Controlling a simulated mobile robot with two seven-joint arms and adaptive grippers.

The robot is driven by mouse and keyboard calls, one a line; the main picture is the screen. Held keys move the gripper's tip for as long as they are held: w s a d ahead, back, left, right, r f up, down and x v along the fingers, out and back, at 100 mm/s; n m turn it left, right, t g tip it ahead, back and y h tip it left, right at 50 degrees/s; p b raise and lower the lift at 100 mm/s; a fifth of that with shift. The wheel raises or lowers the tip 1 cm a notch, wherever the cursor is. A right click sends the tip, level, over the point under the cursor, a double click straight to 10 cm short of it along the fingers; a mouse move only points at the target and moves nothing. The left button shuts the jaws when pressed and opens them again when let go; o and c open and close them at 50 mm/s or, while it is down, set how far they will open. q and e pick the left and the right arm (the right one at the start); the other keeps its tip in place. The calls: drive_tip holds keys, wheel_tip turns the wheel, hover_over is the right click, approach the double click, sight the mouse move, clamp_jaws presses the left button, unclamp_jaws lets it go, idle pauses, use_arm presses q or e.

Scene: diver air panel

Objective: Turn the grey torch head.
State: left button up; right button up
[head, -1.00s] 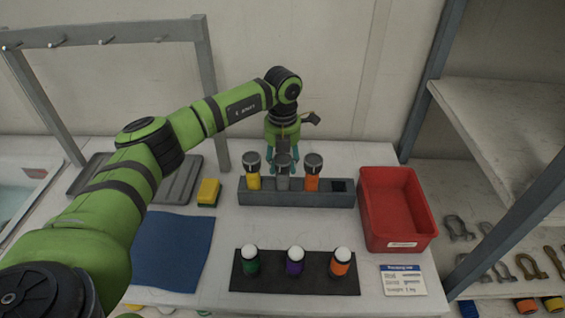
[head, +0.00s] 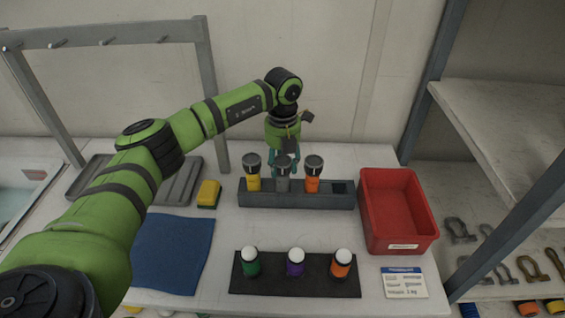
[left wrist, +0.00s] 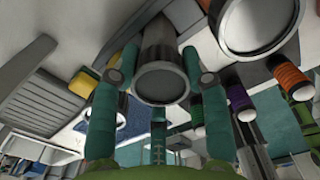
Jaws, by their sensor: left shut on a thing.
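The grey torch (head: 283,184) stands upright in the dark grey rack (head: 260,197), between a yellow torch (head: 253,183) and an orange torch (head: 312,184). My left gripper (head: 284,163) reaches down from behind and is shut on the grey torch head. In the left wrist view, its teal fingers (left wrist: 157,62) lie on both sides of the grey torch head (left wrist: 161,82), whose round lens faces the camera. The torch's lower body is hidden in the rack. My right gripper is not in view.
The rack's right slot (head: 342,187) is empty. A red bin (head: 375,235) stands at the right. A dark mat (head: 318,284) in front holds three white-topped canisters. A yellow sponge (head: 208,194) and blue cloth (head: 172,252) lie at the left. The table between rack and mat is clear.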

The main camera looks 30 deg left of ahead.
sight(283, 160)
use_arm(q)
drive_tip(key=o, duration=1.2)
drive_tip(key=shift+f, duration=0.1)
drive_tip(key=shift+c, duration=0.2)
drive_tip(key=shift+w, duration=0.1)
wheel_tip(283, 160, up, 12)
